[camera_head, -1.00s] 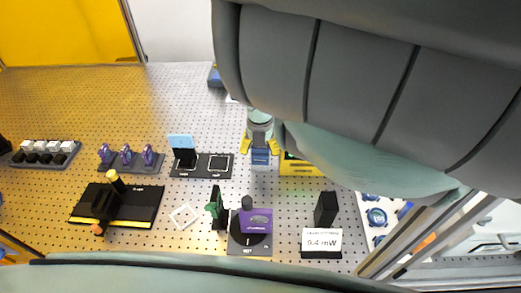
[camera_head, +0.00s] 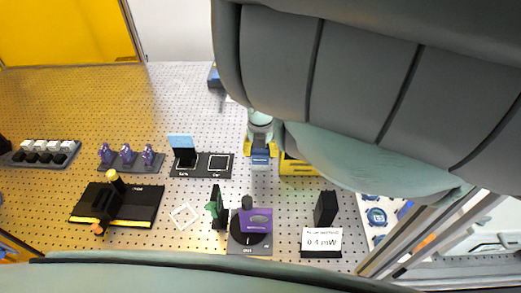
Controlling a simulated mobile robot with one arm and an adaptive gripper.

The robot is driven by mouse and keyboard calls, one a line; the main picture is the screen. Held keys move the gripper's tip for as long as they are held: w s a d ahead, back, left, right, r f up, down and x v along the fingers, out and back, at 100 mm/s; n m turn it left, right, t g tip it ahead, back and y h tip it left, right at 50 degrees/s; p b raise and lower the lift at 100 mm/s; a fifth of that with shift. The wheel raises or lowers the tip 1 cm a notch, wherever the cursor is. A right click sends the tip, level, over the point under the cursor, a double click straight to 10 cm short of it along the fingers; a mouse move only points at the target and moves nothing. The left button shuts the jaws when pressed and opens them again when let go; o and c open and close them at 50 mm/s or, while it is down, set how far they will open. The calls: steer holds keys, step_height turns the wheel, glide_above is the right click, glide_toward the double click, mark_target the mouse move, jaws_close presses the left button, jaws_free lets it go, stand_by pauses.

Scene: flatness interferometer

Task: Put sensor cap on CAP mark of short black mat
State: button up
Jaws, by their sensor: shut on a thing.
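My gripper (camera_head: 260,146) hangs down from my arm at the middle of the bench, with yellow parts at both sides of its tip. It is shut on a small blue piece (camera_head: 260,158), which seems to be the sensor cap; details are too small to be certain. The short black mat (camera_head: 206,174) lies just left of the gripper. Its right half has an empty white square outline, with a label that is too small to read surely. A black block with a light blue plate (camera_head: 181,142) stands on its left half. The held piece is right of the mat, not over it.
A yellow tray (camera_head: 299,168) lies right of the gripper, partly hidden by my arm. In front stand a green part (camera_head: 216,208), a purple device (camera_head: 256,220) on a dark base and a power meter (camera_head: 321,239). Left are purple pieces in a rack (camera_head: 127,157).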

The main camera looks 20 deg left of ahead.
steer(key=shift+r+p, duration=2.05)
steer(key=shift+r, duration=1.05)
